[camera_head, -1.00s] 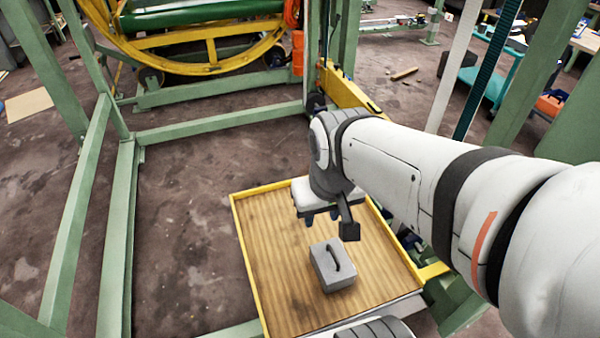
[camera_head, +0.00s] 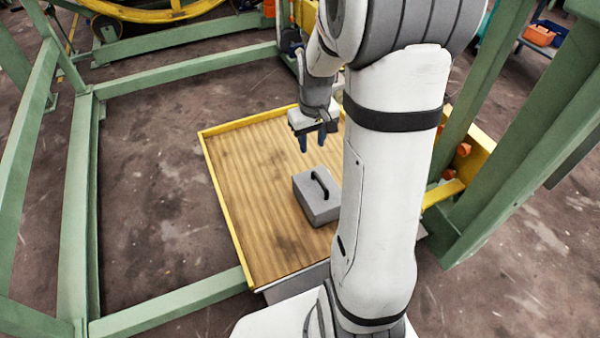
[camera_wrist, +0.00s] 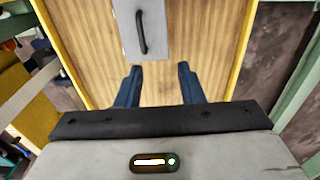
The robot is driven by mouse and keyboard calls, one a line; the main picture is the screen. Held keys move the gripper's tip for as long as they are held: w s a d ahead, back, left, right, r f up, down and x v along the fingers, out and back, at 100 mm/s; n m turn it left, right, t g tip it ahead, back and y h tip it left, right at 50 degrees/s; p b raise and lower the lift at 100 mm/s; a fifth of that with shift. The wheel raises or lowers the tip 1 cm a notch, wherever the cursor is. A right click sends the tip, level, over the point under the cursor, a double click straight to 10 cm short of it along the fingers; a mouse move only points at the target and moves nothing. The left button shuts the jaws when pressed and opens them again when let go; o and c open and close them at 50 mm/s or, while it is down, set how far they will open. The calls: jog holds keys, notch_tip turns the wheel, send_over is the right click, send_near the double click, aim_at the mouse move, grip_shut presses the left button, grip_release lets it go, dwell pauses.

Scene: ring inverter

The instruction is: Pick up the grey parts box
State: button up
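The grey parts box (camera_head: 316,200) sits on the wooden platform (camera_head: 238,165), with a black handle (camera_head: 320,184) on its top. My arm covers part of its right side in the head view. My gripper (camera_head: 315,149) is just beyond the box and above the platform, fingers pointing down and not touching the box. In the wrist view the two blue fingers of my gripper (camera_wrist: 158,82) stand wide apart with only bare wood between them. The box (camera_wrist: 131,30) shows at the top of that view, slightly left of centre, its far end cut off by the picture edge.
A low yellow rim (camera_head: 222,202) runs around the platform. Green frame beams (camera_head: 80,200) enclose it on the left and front, and a green post (camera_head: 530,130) stands on the right. The wood around the box is clear.

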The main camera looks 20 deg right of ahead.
jog(key=b, duration=0.6)
send_near(320, 180)
jog(key=shift+g, duration=0.3)
jog(key=f, duration=0.2)
jog(key=w+f, duration=0.1)
jog(key=f, duration=0.2)
jog(key=shift+w+d+f, duration=0.1)
jog(key=shift+f, duration=0.05)
jog(key=f+b, duration=0.1)
jog(key=f, duration=0.1)
jog(key=f+b, duration=0.2)
jog(key=f, duration=0.1)
jog(key=shift+s+f, duration=0.3)
jog(key=shift+s, duration=0.05)
jog(key=shift+c, duration=0.4)
grip_shut()
jog(key=shift+d+r, duration=0.1)
jog(key=shift+r, duration=0.05)
